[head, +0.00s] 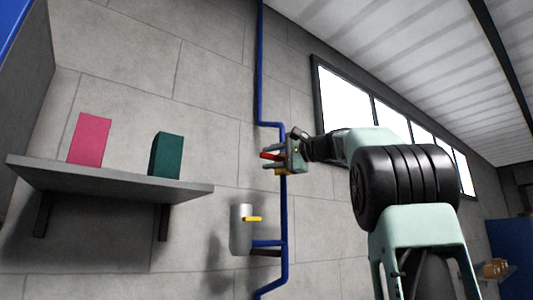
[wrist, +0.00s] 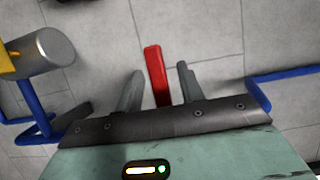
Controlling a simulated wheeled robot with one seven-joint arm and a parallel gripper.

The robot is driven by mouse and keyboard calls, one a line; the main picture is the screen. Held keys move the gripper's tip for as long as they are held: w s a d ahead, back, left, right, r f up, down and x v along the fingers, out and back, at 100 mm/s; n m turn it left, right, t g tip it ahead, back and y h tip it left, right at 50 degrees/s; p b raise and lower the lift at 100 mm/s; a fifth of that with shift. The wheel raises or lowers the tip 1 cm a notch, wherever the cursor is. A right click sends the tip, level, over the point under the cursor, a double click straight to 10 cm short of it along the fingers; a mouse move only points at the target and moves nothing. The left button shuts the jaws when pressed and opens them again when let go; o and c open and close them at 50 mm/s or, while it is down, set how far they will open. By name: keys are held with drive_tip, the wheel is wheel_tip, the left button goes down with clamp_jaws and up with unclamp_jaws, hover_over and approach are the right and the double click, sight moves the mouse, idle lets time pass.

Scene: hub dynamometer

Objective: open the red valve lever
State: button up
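The red valve lever (wrist: 154,72) shows in the wrist view as a straight bar that lies between the two fingers of my gripper (wrist: 160,69). A gap shows on each side of the bar, so the gripper is open around it and not clamped. In the head view the red lever (head: 268,156) is a small red bar at my gripper (head: 266,158), beside the blue pipe on the wall. The valve body and the lever's base are hidden behind the gripper.
A grey cylinder (head: 240,232) with a yellow handle (head: 253,219) sits on the blue pipe (head: 284,215) lower down; the cylinder shows in the wrist view (wrist: 45,52). A shelf (head: 110,179) at left holds a pink box (head: 89,139) and a green box (head: 166,155).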

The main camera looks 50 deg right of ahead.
drive_tip(key=shift+w+a, duration=0.15)
drive_tip(key=shift+w, duration=0.8)
clamp_jaws()
drive_tip(key=shift+f, duration=0.1)
